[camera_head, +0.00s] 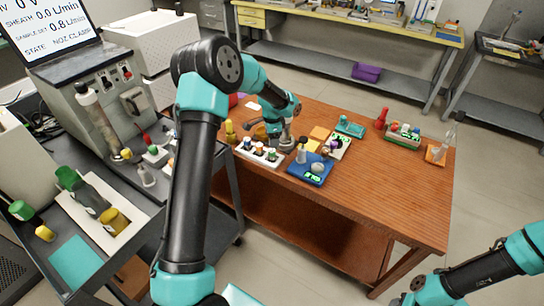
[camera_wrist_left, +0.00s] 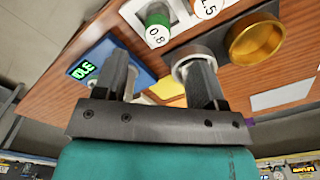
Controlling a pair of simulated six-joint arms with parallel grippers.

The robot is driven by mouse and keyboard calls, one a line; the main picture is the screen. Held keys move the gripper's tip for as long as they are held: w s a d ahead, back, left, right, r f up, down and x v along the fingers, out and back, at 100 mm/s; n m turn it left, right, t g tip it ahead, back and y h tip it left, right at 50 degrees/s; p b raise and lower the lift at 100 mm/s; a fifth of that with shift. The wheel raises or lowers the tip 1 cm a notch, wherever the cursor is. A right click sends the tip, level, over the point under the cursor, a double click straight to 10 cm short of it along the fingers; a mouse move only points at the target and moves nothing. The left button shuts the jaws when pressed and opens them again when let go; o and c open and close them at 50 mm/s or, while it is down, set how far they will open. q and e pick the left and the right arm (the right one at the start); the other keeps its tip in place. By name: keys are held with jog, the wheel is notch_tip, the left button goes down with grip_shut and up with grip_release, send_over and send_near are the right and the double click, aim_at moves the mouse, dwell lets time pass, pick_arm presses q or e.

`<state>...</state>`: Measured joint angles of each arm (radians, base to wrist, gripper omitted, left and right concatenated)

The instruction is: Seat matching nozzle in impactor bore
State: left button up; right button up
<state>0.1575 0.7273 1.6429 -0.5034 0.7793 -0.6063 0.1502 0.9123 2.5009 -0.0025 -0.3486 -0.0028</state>
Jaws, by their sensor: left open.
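My left gripper (camera_head: 284,136) is over the wooden table. In the left wrist view its two fingers (camera_wrist_left: 155,75) stand apart with nothing held between them. Beyond them lies a green nozzle (camera_wrist_left: 157,18) labelled 0.8 in a white tray (camera_wrist_left: 132,10), beside another white-topped nozzle (camera_wrist_left: 207,8). A grey metal round-rimmed cup (camera_wrist_left: 186,50), possibly the impactor bore, is partly hidden behind the right-hand finger. A gold cup (camera_wrist_left: 256,40) stands to its right. The head view shows the white nozzle tray (camera_head: 240,152) just left of the gripper. My right gripper is out of frame.
A blue tray (camera_head: 298,172) with a green display stands right of the gripper. A green rack (camera_head: 404,138) and red piece (camera_head: 382,118) stand farther right. The instrument screen (camera_head: 50,30) reads sample set 0.8 L/min. The table's front right is clear.

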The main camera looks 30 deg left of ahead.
aim_at(272, 150)
pick_arm(q)
jog(key=shift+f, duration=1.7)
jog(key=shift+s+d+f, duration=0.1)
jog(key=shift+s+f, duration=0.05)
jog(key=shift+f, duration=2.45)
jog(key=c, duration=1)
